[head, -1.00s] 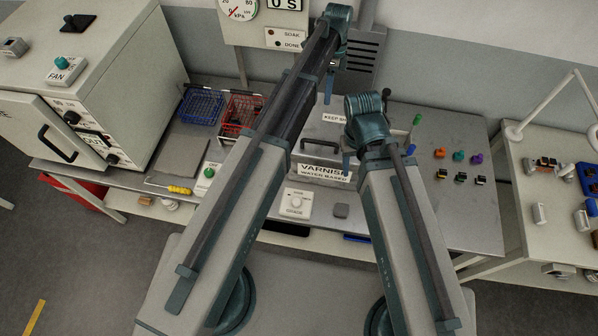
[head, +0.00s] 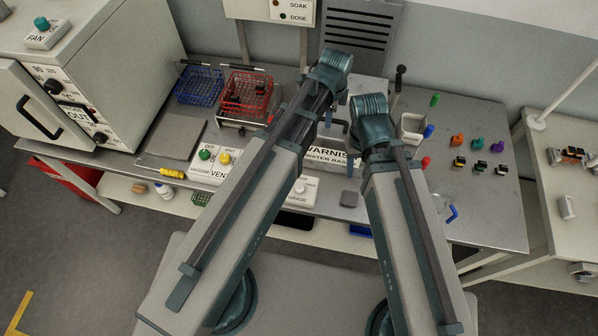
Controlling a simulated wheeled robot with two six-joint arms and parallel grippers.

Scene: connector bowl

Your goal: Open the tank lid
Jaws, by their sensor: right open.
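The varnish tank (head: 322,158), labelled VARNISH WATER BASED, stands on the bench in the middle of the head view, partly behind my arms. Its pale lid (head: 368,88) shows between my two wrists, and part of a dark handle (head: 337,122) shows in front of it. Whether the lid is raised at all I cannot tell. My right gripper (head: 354,160) is open, pointing down over the tank's front right, near the label. My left gripper (head: 328,118) hangs by the handle's left part; its fingers are mostly hidden by the arm.
A blue basket (head: 200,86) and a red basket (head: 248,98) stand left of the tank. A vent control box (head: 214,160) and a yellow-handled tool (head: 166,173) lie at the front left.

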